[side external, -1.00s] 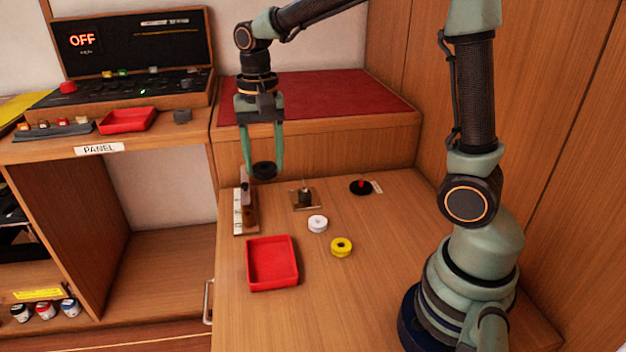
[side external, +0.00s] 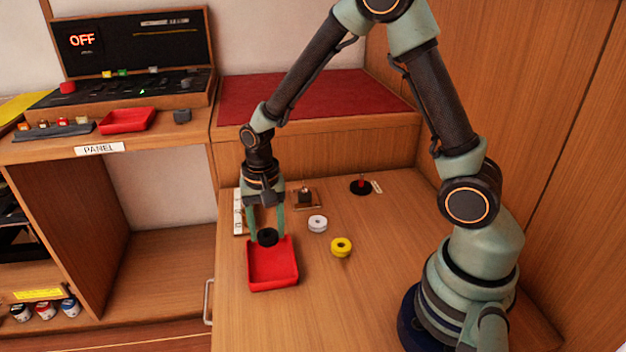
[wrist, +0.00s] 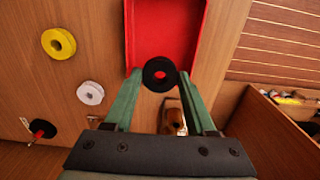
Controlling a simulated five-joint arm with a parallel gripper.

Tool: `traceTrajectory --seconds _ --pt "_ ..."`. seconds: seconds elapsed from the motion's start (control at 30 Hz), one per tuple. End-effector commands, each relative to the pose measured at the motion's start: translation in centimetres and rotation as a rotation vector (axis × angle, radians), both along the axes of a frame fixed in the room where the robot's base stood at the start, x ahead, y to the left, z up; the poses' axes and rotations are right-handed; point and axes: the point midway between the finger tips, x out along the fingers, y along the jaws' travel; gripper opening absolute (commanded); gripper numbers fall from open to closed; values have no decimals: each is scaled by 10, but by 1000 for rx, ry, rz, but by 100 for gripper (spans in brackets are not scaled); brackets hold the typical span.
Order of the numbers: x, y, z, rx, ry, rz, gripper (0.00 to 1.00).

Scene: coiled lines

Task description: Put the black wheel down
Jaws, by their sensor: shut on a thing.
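The black wheel (side external: 267,237) is held between the fingertips of my gripper (side external: 267,232) at the far edge of the red tray (side external: 273,284) on the bench. In the wrist view, the black wheel (wrist: 160,83) sits between the two green fingers of my gripper (wrist: 161,78), with red showing through its hole. The red tray (wrist: 160,25) lies beyond it and looks empty. I cannot tell exactly how high the wheel is above the tray.
A white wheel (side external: 317,223) and a yellow wheel (side external: 341,246) lie on the bench right of the tray. A black disc with a red peg (side external: 361,186) and a small block on a plate (side external: 306,197) stand behind.

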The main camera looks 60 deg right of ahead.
Motion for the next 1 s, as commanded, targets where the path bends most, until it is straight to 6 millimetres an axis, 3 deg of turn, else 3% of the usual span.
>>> traceTrajectory --seconds 0.3,0.77,0.8,1.0 --pt "-1 0 -36 -1 4 0 0" --pt "0 0 -42 0 0 0 0" --pt "0 0 -42 0 0 0 68" --pt "0 0 -42 0 0 0 68"
